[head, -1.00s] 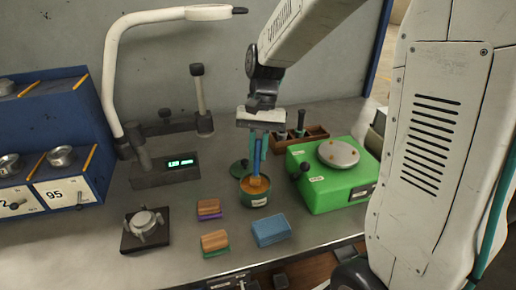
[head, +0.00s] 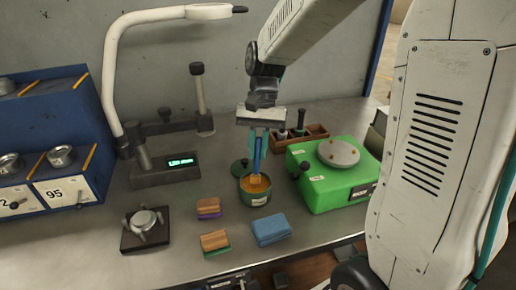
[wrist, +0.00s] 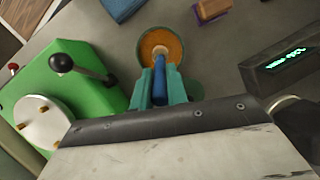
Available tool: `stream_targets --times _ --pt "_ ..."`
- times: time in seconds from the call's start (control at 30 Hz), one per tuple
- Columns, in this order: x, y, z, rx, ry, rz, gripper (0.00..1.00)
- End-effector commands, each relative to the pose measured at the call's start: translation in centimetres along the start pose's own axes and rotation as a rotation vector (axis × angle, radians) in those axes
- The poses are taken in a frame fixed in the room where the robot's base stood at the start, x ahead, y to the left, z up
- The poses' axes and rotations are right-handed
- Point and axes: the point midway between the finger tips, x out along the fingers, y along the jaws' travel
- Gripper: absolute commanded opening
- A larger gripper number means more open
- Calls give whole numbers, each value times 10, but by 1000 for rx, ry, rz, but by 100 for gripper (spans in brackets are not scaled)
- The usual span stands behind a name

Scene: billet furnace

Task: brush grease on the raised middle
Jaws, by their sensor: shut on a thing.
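My gripper (head: 259,138) is shut on the blue handle of a brush (head: 257,156), which hangs bristles down. The brush also shows between the fingers in the wrist view (wrist: 160,88). Its pale bristle end is at the opening of a round green tin (head: 254,199) of orange-brown grease (wrist: 160,44); I cannot tell how deep it dips. At the front left, a small round metal piece (head: 144,220) sits in a clamp on a dark square base (head: 130,240). A green box (head: 330,193) to the right carries a pale round plate (head: 338,153) with several brass studs.
A green lid (head: 238,166) lies behind the tin. Sponge-like blocks (head: 214,240) and a blue block (head: 271,229) lie in front. A gauge with a lit display (head: 165,172) and a lamp (head: 130,80) stand left; a wooden rack (head: 312,134) stands behind.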

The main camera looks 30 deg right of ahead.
Motion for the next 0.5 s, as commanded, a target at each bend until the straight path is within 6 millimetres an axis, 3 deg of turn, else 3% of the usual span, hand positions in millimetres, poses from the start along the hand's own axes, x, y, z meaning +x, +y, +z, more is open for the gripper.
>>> stream_targets --times 0.5 --pt "-41 -3 14 -1 3 -2 0"
